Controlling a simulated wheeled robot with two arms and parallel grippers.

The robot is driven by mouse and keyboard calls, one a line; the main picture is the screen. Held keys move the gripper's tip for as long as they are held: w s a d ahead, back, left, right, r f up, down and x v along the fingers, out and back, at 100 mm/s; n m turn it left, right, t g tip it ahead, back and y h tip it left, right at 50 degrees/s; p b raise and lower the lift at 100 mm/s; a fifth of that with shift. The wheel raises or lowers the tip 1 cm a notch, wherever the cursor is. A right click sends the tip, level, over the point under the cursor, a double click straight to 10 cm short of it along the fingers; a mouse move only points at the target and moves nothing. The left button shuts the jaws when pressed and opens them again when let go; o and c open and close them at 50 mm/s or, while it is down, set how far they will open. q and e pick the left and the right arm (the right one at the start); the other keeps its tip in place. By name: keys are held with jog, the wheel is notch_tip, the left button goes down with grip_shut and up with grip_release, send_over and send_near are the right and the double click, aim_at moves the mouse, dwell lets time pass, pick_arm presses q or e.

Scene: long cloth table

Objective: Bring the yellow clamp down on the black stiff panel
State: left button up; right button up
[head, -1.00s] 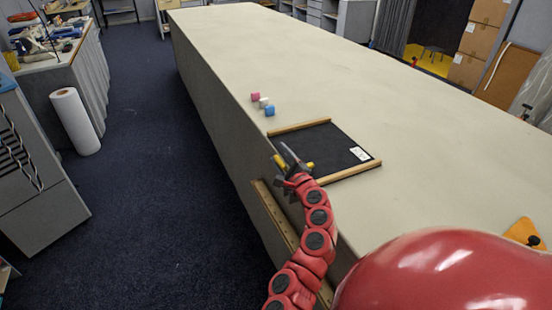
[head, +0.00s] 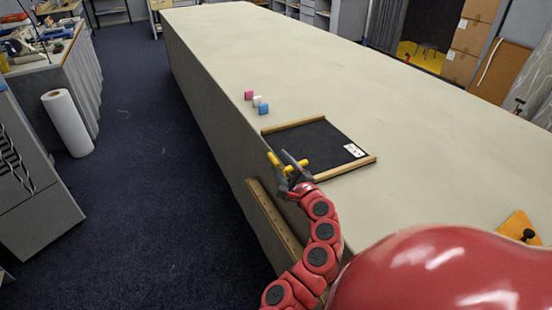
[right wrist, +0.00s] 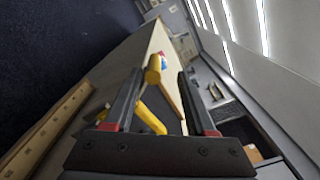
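The black stiff panel (head: 313,146) lies flat on the table in the head view, between wooden strips. A white label (head: 354,150) is at its right corner. The yellow clamp (head: 296,165) is at the panel's near left corner, by the table edge, partly hidden by my right gripper (head: 281,159). In the right wrist view the clamp's yellow knob (right wrist: 153,71) is between the two fingers of the right gripper (right wrist: 160,77), with a gap seen at the right finger. A yellow bar (right wrist: 152,119) shows below it. My left gripper is not in view.
Pink (head: 248,95), white (head: 257,101) and blue (head: 263,109) blocks stand behind the panel near the table's left edge. An orange piece with a black knob (head: 517,224) is at the right. The long table (head: 400,130) is otherwise clear.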

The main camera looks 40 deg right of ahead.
jog(key=p+v, duration=0.2)
jog(key=v, duration=1)
jog(key=shift+s+p, duration=0.2)
jog(key=shift+p, duration=0.15)
jog(key=shift+d+f, duration=0.1)
jog(key=shift+f, duration=0.05)
